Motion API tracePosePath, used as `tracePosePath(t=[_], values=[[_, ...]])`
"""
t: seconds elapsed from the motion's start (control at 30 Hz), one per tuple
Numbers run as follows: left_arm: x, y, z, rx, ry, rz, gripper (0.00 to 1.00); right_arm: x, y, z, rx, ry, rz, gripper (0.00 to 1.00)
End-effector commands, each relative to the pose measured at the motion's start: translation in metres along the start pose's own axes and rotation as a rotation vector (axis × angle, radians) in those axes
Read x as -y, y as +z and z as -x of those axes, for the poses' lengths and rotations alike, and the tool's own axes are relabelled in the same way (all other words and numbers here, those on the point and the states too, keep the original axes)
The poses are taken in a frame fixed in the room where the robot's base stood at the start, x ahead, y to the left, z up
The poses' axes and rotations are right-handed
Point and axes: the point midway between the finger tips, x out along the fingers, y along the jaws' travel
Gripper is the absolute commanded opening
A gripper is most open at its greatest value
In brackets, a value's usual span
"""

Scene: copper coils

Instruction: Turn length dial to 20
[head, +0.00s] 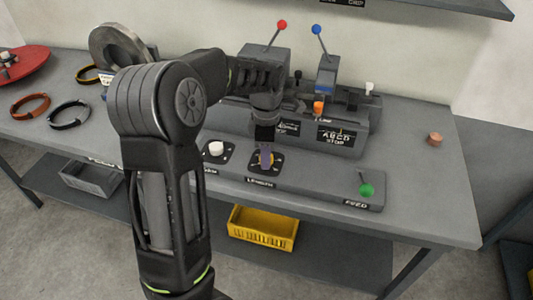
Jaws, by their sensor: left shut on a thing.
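The length dial (266,160) sits on a dark square plate on the sloped front panel, above a label that reads LENGTH. My left gripper (265,150) points down over it and is shut on it. The fingers hide most of the knob, and I cannot read its setting. A second dial with a white knob (216,148) is to the left on the same panel. My right gripper is not in view.
The grey panel (315,191) ends at the right with a green-knobbed FEED lever (366,189). Behind stands the machine with red (282,25) and blue (317,29) ball levers. Coils (69,114) lie at left. A yellow bin (263,227) is below.

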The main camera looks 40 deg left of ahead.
Motion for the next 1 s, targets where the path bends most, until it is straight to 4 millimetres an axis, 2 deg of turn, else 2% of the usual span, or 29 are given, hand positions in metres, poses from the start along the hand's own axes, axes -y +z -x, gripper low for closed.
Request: tracePosePath(t=[0.03,0.3,0.67,1.0], values=[[0.0,0.0,0.0001,0.0,0.0,0.0,0.22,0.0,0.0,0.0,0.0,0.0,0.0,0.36],[0.0,-0.0001,0.0002,0.0,0.0,0.0,0.0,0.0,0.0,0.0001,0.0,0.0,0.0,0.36],[0.0,0.0,0.0003,0.0,0.0,-0.022,0.0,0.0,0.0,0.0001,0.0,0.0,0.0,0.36],[-0.0001,0.0,0.0003,0.0,0.0,-0.175,0.0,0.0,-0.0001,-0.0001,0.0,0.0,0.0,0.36]])
